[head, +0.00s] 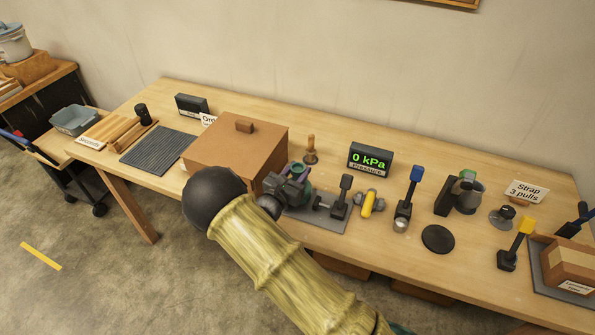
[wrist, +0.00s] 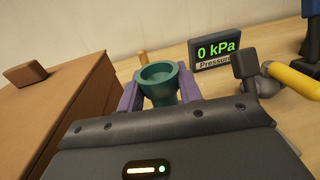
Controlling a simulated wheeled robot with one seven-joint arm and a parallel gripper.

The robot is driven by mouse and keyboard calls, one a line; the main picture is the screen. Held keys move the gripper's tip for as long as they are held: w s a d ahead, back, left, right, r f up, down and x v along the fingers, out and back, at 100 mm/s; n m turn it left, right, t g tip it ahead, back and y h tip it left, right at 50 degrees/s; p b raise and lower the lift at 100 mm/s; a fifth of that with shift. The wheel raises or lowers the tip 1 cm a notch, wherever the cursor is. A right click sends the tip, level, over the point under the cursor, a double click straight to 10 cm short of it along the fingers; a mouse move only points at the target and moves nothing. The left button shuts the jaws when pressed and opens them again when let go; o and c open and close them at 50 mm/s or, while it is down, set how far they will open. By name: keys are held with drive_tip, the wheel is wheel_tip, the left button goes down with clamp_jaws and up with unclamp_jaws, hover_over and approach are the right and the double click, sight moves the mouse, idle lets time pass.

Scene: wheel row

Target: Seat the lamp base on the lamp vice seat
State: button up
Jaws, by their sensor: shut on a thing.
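The lamp base is a green, round, cup-like piece (wrist: 160,80) with a hollow top, upright in the wrist view. My gripper (wrist: 160,92) is shut on it, with a purple finger on each side. In the head view my gripper (head: 299,174) is just right of the brown box, over the grey plate (head: 325,220). A dark clamp with an upright lever (head: 341,199) stands on this plate, right of my gripper, and looks like the lamp vice. Its seat is not clearly visible, and my gripper and arm hide part of the plate. I cannot tell whether the lamp base touches anything.
The large brown box (head: 235,150) stands close on the left. A pressure display (head: 370,159) reading 0 kPa and a wooden-handled tool (head: 311,150) are behind. A yellow cylinder (head: 368,203) and a blue-handled lever (head: 409,195) stand to the right. A black disc (head: 438,239) lies near the front edge.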

drive_tip(key=shift+f+b, duration=0.8)
drive_tip(key=shift+f, duration=0.6)
idle(2.9)
drive_tip(key=o, duration=0.9)
drive_tip(key=shift+p+v, duration=0.45)
drive_tip(key=shift+v, duration=1.25)
drive_tip(key=o, duration=0.6)
drive_tip(key=shift+c, duration=0.2)
drive_tip(key=shift+o, duration=0.5)
drive_tip(key=o, duration=0.5)
drive_tip(key=shift+c, duration=0.2)
